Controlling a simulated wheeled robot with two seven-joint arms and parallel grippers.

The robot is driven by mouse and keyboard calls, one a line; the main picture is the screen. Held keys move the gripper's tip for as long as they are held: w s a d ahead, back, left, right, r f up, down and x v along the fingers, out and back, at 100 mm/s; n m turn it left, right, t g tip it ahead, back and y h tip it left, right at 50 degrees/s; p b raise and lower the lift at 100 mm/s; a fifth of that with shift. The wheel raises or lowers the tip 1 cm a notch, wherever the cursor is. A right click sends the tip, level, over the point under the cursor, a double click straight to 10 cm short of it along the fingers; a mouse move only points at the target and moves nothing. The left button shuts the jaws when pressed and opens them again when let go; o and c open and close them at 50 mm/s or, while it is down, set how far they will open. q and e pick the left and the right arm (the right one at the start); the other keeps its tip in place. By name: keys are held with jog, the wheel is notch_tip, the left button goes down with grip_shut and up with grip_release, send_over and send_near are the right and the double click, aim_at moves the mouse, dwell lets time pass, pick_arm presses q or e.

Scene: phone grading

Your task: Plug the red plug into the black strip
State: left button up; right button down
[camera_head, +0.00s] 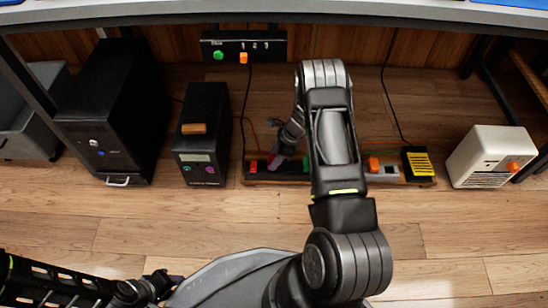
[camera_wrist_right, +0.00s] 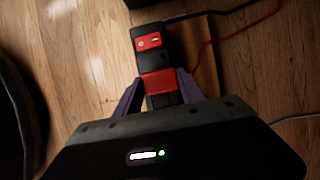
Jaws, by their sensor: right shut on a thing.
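The black strip (camera_head: 262,176) lies on a wooden board on the floor, in the middle of the head view. In the right wrist view the strip (camera_wrist_right: 152,59) runs down from a red switch (camera_wrist_right: 148,42). The red plug (camera_wrist_right: 158,83) is at the strip, between the purple fingers of my right gripper (camera_wrist_right: 160,92); I cannot tell whether it is seated or just above a socket. In the head view my right gripper (camera_head: 278,160) is down at the strip and partly hides the plug. My left gripper (camera_head: 158,286) is at the bottom left, away from the strip; its jaws are unclear.
A black tower (camera_head: 112,110), a smaller black box (camera_head: 202,135) and a white box (camera_head: 490,157) stand on the floor. A strip (camera_head: 265,47) hangs at the back wall. Right of my arm are an orange switch (camera_head: 374,163) and a black-yellow adapter (camera_head: 418,163). Thin cables cross nearby.

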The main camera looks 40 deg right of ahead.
jog(key=shift+f+b, duration=0.7)
jog(key=shift+f, duration=0.1)
jog(key=c, duration=0.6)
grip_release()
jog(key=shift+r, duration=0.25)
jog(key=p+v, duration=0.3)
jog(key=v, duration=0.4)
jog(key=shift+s+d+r+p, duration=0.15)
jog(key=shift+s+p, duration=0.05)
jog(key=shift+p, duration=0.2)
